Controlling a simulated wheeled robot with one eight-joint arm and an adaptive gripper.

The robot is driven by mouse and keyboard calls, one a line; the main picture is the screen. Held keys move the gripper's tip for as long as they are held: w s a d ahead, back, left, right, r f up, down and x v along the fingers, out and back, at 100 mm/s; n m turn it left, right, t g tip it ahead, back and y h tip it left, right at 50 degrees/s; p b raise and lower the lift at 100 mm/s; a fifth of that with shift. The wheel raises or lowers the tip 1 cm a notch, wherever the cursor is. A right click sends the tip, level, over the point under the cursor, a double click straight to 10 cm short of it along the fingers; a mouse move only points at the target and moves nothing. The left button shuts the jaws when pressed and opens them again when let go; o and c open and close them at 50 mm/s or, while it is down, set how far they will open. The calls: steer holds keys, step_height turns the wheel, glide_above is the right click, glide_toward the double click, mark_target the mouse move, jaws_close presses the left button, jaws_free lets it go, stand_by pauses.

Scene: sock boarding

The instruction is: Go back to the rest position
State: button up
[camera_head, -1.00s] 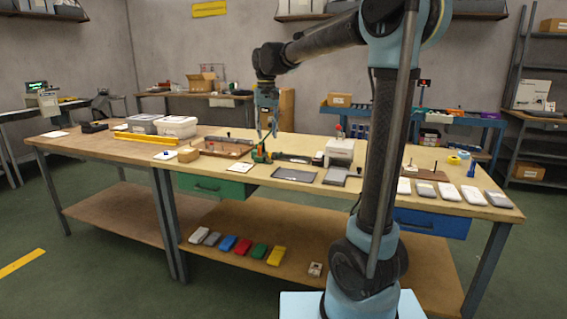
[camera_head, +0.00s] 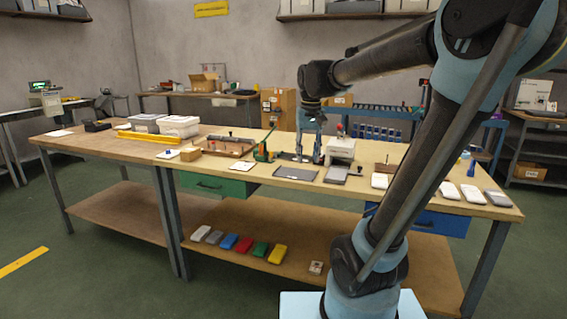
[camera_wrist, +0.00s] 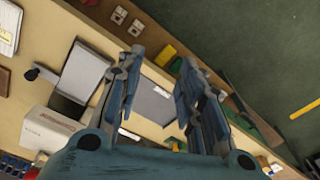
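My gripper (camera_head: 309,158) hangs pointing down over the long wooden workbench (camera_head: 375,152), just left of the white box-shaped device (camera_head: 341,150). In the wrist view my gripper (camera_wrist: 160,62) has its two blue-grey fingers spread apart. Nothing is held between them; the bench with a grey plate (camera_wrist: 153,97) shows behind the gap. Part of my arm crosses the right side of the head view and hides some of the bench there.
Grey-white packs (camera_head: 472,194) lie along the bench's right front edge. A green clamp-like tool (camera_head: 264,152) and a tray (camera_head: 229,148) stand left of my gripper. Several coloured packs (camera_head: 244,244) lie on the lower shelf. White bins (camera_head: 179,126) stand farther left.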

steer(key=s+d+f, duration=0.5)
steer(key=s+f, duration=0.4)
steer(key=s+d+f+m+t, duration=0.1)
steer(key=s+d+f, duration=0.5)
steer(key=s+f, duration=0.3)
steer(key=shift+s+f, duration=0.25)
steer(key=shift+f, duration=0.1)
